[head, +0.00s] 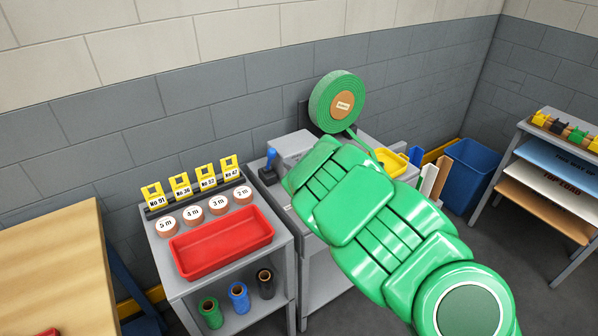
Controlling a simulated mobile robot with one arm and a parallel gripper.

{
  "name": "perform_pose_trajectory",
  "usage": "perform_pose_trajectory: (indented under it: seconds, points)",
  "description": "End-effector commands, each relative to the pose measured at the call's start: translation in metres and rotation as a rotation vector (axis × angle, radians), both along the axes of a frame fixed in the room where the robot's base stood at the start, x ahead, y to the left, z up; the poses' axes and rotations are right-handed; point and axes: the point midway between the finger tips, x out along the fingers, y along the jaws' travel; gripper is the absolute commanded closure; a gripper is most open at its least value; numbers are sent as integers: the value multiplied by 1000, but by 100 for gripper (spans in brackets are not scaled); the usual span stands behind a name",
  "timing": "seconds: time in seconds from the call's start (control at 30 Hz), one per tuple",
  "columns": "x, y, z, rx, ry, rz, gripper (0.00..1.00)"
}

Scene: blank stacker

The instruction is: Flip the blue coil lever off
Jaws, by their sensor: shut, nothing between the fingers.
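A small lever with a blue handle (270,157) stands on a dark base at the left end of a grey machine (294,146). The handle points up, slightly tilted; I cannot tell its on or off position. My green arm reaches from the lower right over the machine, and its far end is just right of the lever, with a small gap in the picture. My gripper's fingers are hidden behind the arm. A green coil (338,103) with a tan centre label is mounted above the machine, and its strip runs down behind my arm.
A grey cart (163,255) at left holds a red tray (222,244), round length markers (192,214), yellow numbered tags (206,177) and spools (239,297) below. A wooden table (50,260) is far left. A blue bin (470,175) and a shelf rack (565,170) stand at right.

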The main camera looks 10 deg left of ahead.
Motion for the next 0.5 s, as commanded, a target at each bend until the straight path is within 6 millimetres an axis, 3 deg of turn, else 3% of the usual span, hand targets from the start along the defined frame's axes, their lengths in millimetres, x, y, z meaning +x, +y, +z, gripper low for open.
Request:
perform_pose_trajectory:
  seconds: [0.3,0.5]
  points:
    - [22,30,1,2,-2,1,100]
    - [29,38,1,0,-1,0,100]
